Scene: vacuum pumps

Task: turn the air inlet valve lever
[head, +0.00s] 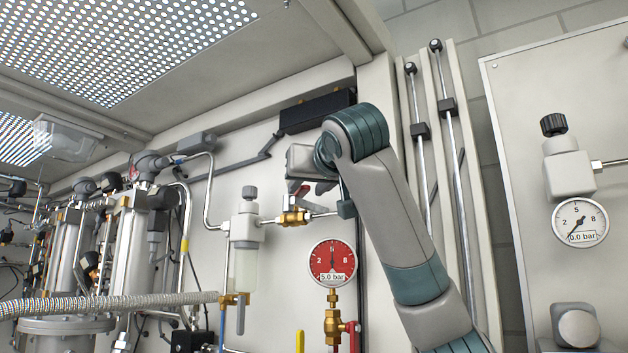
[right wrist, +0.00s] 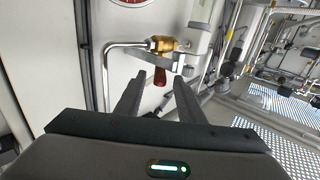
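A brass valve (head: 293,218) sits on a thin metal pipe on the pale panel, in the middle of the head view. My left gripper is not in view.
A red gauge (head: 332,263) reading 5.0 bar is below the valve. A filter bowl (head: 243,265) hangs to the left. Another brass valve (head: 333,326) with a red handle is lower down. A ribbed hose (head: 110,304) crosses the lower left. A dark box (head: 315,110) is above.

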